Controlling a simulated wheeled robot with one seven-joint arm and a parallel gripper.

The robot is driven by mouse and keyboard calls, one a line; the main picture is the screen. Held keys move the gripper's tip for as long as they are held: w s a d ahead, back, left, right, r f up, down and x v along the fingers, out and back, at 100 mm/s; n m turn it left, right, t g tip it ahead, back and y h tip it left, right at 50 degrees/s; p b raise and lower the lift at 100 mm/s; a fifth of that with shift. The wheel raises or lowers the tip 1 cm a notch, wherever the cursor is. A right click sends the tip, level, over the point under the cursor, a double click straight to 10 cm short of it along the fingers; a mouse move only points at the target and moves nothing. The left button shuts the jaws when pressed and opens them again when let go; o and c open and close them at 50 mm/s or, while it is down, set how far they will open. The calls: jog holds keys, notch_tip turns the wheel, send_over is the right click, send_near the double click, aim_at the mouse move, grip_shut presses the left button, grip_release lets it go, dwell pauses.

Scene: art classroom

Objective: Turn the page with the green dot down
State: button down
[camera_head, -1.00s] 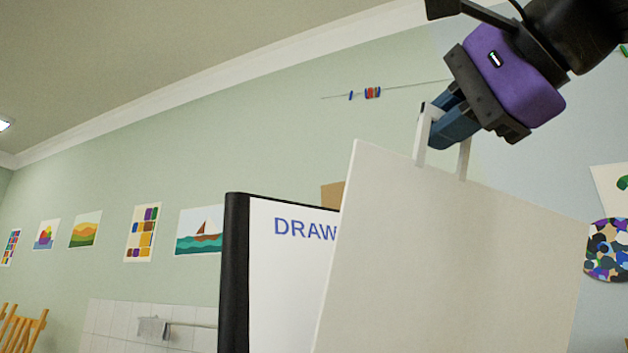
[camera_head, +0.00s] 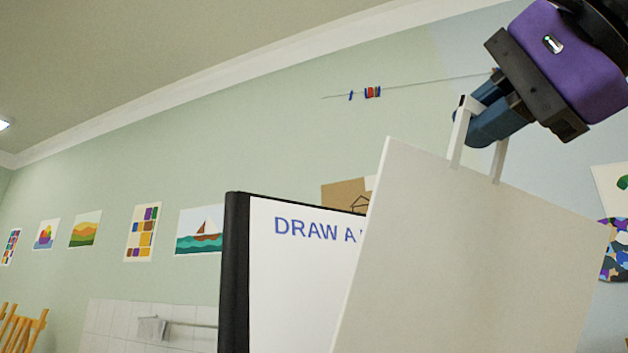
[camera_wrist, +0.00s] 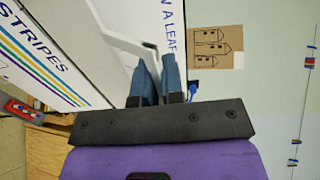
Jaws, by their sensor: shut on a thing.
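A large pale page (camera_head: 475,260) stands tilted at the right of the head view, its blank side facing that camera. A white loop handle (camera_head: 459,138) rises from its top edge. My gripper (camera_head: 480,115) is shut on this handle with its blue fingers. In the wrist view, the handle (camera_wrist: 130,42) runs to the fingers, and a page (camera_wrist: 40,60) at left reads "STRIPES" with coloured stripes. Behind the held page is a black-edged chart (camera_head: 235,275) with a white sheet (camera_head: 290,285) reading "DRAW A"; the wrist view shows "A LEAF". I see no green dot.
Pictures hang on the green wall, among them a sailboat picture (camera_head: 200,232) and a brown house drawing (camera_head: 345,196). A string with coloured clips (camera_head: 372,92) crosses the wall. A wooden chair or easel (camera_head: 20,328) stands at lower left. A towel rail (camera_head: 190,324) is on white tiles.

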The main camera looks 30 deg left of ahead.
jog(key=s+d+f, duration=0.3)
jog(key=d, duration=0.3)
jog(key=shift+s+d+f, duration=0.15)
jog(key=shift+s+f, duration=0.05)
jog(key=shift+f, duration=0.1)
dwell(0.5)
jog(key=s+d+f, duration=0.3)
jog(key=d+f, duration=0.2)
jog(key=f, duration=0.1)
jog(key=shift+d+f, duration=0.35)
dwell(0.5)
jog(key=shift+s, duration=0.1)
jog(key=s+d+f, duration=0.2)
jog(key=d+f, duration=0.2)
jog(key=f, duration=0.3)
jog(key=shift+s+d+f, duration=0.25)
jog(key=shift+d+f, duration=0.05)
jog(key=shift+d, duration=0.1)
dwell(0.5)
jog(key=c, duration=1.2)
grip_release()
